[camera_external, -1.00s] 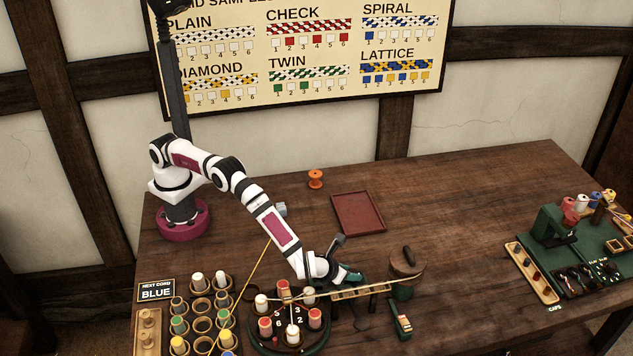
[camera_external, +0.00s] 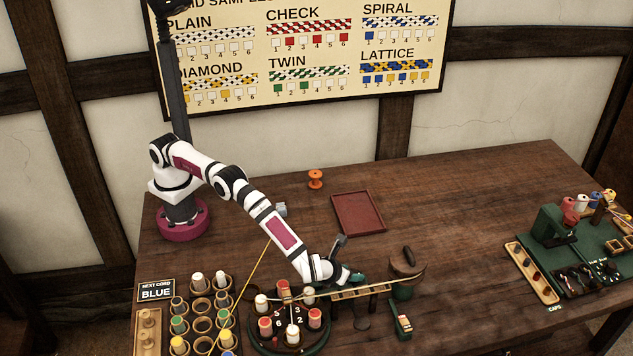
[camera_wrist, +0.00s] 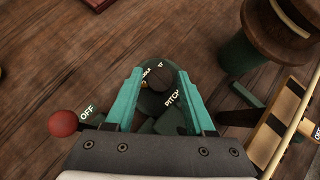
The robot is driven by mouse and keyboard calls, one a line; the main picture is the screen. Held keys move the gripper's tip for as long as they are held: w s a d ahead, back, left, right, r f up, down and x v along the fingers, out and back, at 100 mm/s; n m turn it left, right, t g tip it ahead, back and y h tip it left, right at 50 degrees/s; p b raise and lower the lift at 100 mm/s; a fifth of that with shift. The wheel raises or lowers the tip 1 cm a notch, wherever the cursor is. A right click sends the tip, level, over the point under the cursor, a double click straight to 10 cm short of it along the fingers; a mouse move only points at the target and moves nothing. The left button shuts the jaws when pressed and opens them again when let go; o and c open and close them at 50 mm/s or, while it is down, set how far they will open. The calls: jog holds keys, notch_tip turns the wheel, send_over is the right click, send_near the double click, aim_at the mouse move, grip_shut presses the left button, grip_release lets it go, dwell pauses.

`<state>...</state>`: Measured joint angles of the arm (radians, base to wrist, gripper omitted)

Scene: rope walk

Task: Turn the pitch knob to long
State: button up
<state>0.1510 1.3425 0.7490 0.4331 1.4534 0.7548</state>
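The pitch knob (camera_wrist: 158,76) is a dark round knob on a small dark green base with pale lettering, "PITCH" beside it, in the wrist view. My gripper (camera_wrist: 160,72) points down over it, with one teal finger on each side of the knob. The fingers are apart, and I cannot tell whether they touch it. Part of the lettering around the knob is covered by the fingers. In the external view my gripper (camera_external: 352,278) is low over the table, right of the round bobbin plate, and the knob is hidden there.
A red ball (camera_wrist: 63,123) near an "OFF" label sits left of the fingers. A wooden drum on a green post (camera_wrist: 240,55) stands to the right. The bobbin plate (camera_external: 262,335) and a ladder-like strip (camera_external: 362,291) are close by. A red tray (camera_external: 358,213) lies behind.

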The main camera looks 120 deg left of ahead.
jog(key=v, duration=1.5)
jog(key=shift+s+d+r, duration=0.15)
jog(key=shift+d+r, duration=0.1)
jog(key=shift+r, duration=0.05)
jog(key=s+a+r+n+g+h, duration=0.15)
jog(key=s+a+r+n, duration=0.25)
jog(key=s+r, duration=0.45)
jog(key=s+a+r+n+h, duration=0.3)
jog(key=s+r, duration=0.2)
jog(key=s, duration=0.6)
jog(key=s+f+n+h, duration=0.1)
jog(key=s+f+n, duration=0.1)
jog(key=s, duration=0.9)
jog(key=s+f+n+h, duration=0.1)
jog(key=s+f+n, duration=0.2)
jog(key=s, duration=0.9)
jog(key=shift+s+f+n+h, duration=0.15)
jog(key=shift+f+n+h, duration=0.15)
jog(key=shift+n, duration=0.7)
